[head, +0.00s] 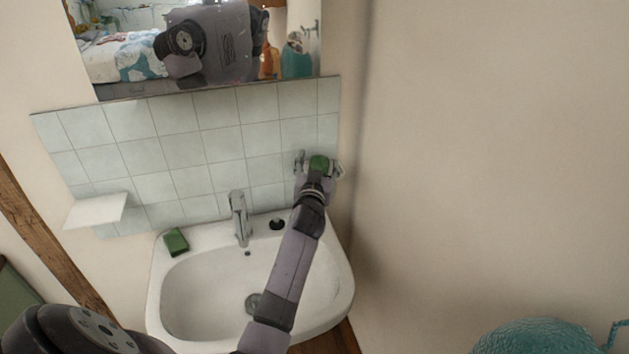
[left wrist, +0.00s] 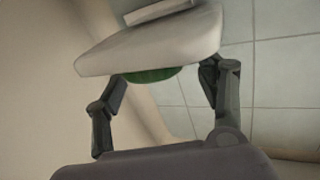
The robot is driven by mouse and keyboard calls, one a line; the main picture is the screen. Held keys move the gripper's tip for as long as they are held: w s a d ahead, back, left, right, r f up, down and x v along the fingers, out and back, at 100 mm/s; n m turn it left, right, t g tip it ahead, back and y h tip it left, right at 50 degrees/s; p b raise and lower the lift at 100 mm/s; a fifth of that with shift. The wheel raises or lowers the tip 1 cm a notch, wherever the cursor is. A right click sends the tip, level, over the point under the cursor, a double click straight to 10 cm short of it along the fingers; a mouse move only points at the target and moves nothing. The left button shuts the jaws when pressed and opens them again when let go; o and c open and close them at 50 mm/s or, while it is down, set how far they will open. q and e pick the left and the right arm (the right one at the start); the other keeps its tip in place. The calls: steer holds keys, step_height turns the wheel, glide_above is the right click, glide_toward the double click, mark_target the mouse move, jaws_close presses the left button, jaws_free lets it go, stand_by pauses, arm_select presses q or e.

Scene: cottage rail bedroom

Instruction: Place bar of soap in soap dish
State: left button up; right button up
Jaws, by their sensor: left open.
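My left gripper (head: 320,163) is in front of the tiles at the right of the sink, its fingers spread. A green bar that looks like the soap (head: 319,162) shows between the fingers. The left wrist view shows this green bar (left wrist: 148,75) against a pale rounded piece that looks like the soap dish (left wrist: 150,48). The bar appears to rest on the dish, mostly hidden by it in that view. The open fingers (left wrist: 165,82) stand either side, with gaps to the green bar. My right gripper is not in view.
The white sink (head: 335,290) with its tap (head: 239,218) lies below my left arm. A white shelf (head: 95,211) is at the left. A mirror hangs above.

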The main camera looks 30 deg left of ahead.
arm_select(q)
steer(key=b+v, duration=0.1)
steer(key=v, duration=0.9)
